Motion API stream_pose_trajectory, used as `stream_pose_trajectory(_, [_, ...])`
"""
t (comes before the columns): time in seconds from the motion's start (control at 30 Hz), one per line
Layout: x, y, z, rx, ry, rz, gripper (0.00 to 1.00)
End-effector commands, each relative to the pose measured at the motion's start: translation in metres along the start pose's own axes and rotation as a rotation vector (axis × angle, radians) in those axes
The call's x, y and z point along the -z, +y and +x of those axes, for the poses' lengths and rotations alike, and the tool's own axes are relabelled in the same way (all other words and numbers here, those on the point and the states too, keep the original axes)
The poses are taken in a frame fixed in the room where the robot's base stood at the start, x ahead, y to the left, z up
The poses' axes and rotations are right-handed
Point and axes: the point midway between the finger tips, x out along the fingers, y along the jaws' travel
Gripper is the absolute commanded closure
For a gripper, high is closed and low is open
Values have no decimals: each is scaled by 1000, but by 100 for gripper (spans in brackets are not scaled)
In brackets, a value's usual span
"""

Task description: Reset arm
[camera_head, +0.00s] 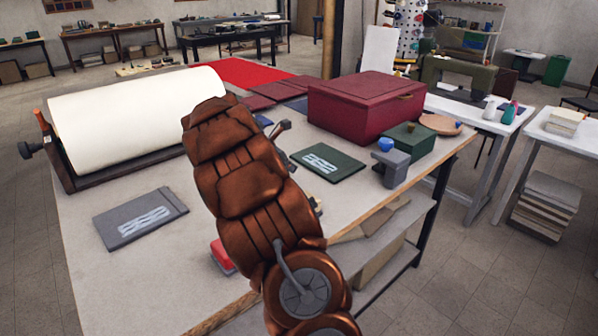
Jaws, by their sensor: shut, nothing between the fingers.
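My copper-coloured arm (245,185) rises from the bottom of the head view and stands in front of the worktable (100,275). My gripper (281,129) shows only in part, as grey pieces just right of the arm above the table. It is shut and empty. The arm hides the rest of it.
A large cream roll (135,115) lies on its stand at the table's left. A grey folder (140,217) and a dark green folder (327,162) lie flat. A maroon box (365,108), a green box (409,140) and a grey stand (390,169) occupy the right side. A red object (222,257) is partly behind the arm.

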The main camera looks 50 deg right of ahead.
Motion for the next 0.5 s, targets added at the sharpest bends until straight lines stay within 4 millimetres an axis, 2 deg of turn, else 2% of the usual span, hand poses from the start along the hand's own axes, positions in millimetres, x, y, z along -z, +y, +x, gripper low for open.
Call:
stream_pose_trajectory(0.1, [1, 0, -20, -1, 1, 1, 100])
stream_pose_trajectory(0.23, [0, 1, -38, -3, 0, 1, 100])
stream_pose_trajectory(0.5, [0, 0, -51, 1, 0, 0, 100])
